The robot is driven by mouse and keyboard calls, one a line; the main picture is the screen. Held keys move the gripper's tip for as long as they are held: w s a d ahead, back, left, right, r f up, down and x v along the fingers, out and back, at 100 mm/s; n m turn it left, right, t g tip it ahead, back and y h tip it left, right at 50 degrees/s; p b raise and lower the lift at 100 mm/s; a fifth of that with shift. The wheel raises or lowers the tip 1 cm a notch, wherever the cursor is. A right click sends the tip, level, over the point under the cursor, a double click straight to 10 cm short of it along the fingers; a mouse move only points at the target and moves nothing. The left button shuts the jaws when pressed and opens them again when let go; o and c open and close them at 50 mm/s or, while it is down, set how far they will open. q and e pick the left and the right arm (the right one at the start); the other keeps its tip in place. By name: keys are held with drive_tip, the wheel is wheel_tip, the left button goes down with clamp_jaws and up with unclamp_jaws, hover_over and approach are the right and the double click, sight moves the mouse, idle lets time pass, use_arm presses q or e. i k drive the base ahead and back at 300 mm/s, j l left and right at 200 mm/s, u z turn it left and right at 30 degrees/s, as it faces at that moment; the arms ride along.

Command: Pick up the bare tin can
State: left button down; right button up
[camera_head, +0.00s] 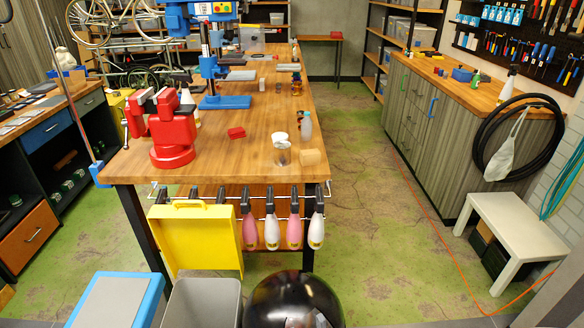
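A small silvery can (282,154) stands upright near the front right corner of the wooden workbench (240,150). It looks like the bare tin can, but it is small and its details are hard to make out. A pale, lid-like round thing (280,137) shows right behind or above it; I cannot tell whether they touch. A tan wooden-looking cylinder (311,157) lies close to its right. Neither of my grippers is in view.
A clear bottle (306,127) stands behind the can. A red vise (172,130) is at the bench's left, with a small red box (236,133) nearer the middle. Pink and white bottles (294,220) hang on the front rail beside a yellow case (195,240). Floor right of the bench is open.

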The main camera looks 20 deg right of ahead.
sight(282, 148)
drive_tip(key=k+u, duration=0.35)
drive_tip(key=k+j+u, duration=0.1)
drive_tip(key=u, duration=0.3)
drive_tip(key=k+j+u, duration=0.35)
drive_tip(key=l+u, duration=0.15)
drive_tip(key=l, duration=0.75)
drive_tip(key=l+u, duration=0.2)
drive_tip(key=l, duration=0.7)
drive_tip(key=k+l+u, duration=0.15)
drive_tip(key=l, duration=0.75)
drive_tip(key=i, duration=0.05)
